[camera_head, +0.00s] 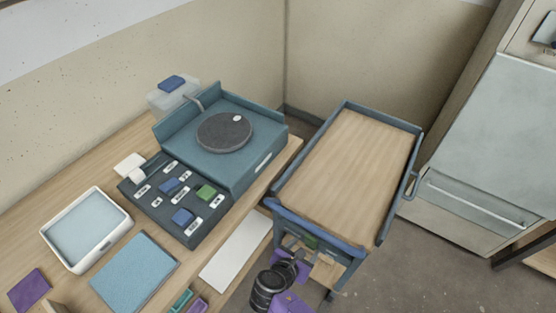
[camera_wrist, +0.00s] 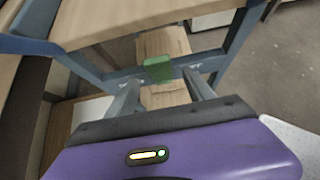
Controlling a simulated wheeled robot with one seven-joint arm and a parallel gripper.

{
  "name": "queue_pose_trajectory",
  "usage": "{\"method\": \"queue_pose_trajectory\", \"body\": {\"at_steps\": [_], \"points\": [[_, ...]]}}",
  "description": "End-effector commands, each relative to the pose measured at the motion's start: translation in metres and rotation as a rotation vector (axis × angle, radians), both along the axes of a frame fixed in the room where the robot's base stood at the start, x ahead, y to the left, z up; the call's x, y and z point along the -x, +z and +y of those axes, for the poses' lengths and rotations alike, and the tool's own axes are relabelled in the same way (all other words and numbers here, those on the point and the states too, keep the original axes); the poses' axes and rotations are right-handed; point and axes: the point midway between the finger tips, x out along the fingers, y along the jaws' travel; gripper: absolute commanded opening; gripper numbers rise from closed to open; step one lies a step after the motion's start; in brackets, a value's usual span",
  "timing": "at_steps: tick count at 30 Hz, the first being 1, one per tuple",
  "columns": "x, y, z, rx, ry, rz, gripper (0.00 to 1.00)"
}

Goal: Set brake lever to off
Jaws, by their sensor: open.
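A small green block (camera_wrist: 159,69), which looks like the brake lever, sits on the blue crossbar at the near end of the cart (camera_head: 345,120). Small pale marks lie on the bar to either side of it, too small to read. My gripper (camera_wrist: 163,88) is open, with its two grey fingers pointing at the bar, one to each side of the green block. I see no clear contact, and the gap in depth is hard to judge. In the head view my purple gripper (camera_head: 301,262) is below the cart's near edge, and the lever is mostly hidden there.
The cart's wooden top is empty. To the left, a workbench holds a turntable unit (camera_head: 225,133), a dark panel with coloured blocks (camera_head: 175,197), a white tray (camera_head: 86,228) and a blue mat (camera_head: 135,270). A grey cabinet (camera_head: 490,150) stands right. Floor shows between cart and cabinet.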

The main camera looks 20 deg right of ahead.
Motion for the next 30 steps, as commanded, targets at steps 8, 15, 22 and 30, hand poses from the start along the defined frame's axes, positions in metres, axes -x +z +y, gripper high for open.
{"method": "queue_pose_trajectory", "body": {"at_steps": [8, 15, 22, 30], "points": [[-0.003, 0.0, 0.003, -0.034, -0.022, -0.043, 0.62], [-0.043, 0.013, 0.053, -0.389, -0.074, -0.311, 0.62], [-0.031, 0.034, 0.095, -0.893, -0.198, -0.55, 0.62], [0.034, 0.09, 0.104, -1.485, -0.435, -0.754, 0.62]]}}
